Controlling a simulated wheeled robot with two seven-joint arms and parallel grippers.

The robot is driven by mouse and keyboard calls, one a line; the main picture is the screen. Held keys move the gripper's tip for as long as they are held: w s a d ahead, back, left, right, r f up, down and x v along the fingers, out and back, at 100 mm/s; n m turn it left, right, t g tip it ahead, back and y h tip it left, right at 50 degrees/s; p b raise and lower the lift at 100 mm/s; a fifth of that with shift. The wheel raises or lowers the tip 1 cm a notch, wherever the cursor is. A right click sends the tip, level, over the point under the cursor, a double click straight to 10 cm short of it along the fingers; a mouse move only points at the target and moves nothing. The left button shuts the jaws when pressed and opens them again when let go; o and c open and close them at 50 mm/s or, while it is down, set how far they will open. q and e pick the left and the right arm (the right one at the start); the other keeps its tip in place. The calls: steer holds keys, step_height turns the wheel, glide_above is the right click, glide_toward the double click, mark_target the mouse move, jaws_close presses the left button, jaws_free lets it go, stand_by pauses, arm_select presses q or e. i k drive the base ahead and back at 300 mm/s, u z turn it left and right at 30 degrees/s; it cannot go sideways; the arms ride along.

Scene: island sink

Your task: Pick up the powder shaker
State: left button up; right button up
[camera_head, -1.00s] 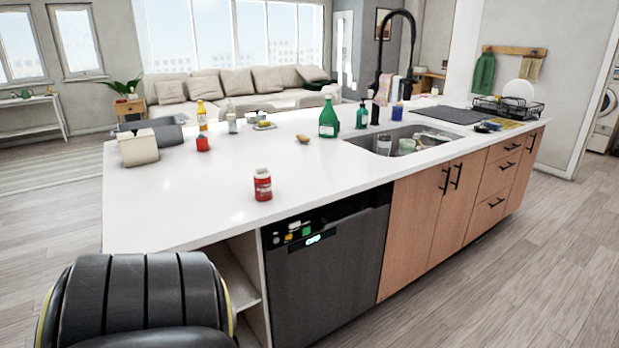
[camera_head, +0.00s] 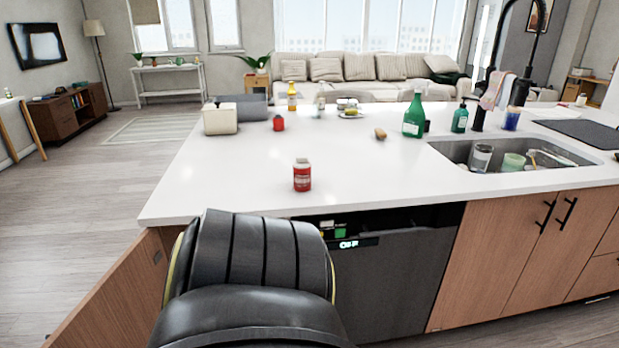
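A small red shaker bottle with a white cap and a pale label (camera_head: 302,176) stands upright on the white island countertop (camera_head: 220,180), near its front edge and above the dishwasher. It looks like the powder shaker, though its label is too small to read. Nothing touches it. Neither of my grippers shows in the head view, so their opening cannot be seen.
Farther back stand a white toaster-like box (camera_head: 220,119), a red jar (camera_head: 279,123), a yellow bottle (camera_head: 292,97) and a green spray bottle (camera_head: 413,116). The sink (camera_head: 480,153) holds several items at right. The counter around the shaker is clear.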

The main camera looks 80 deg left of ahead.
mark_target(300, 177)
steer(key=u, duration=3.35)
steer(key=i, duration=0.2)
steer(key=u, duration=0.05)
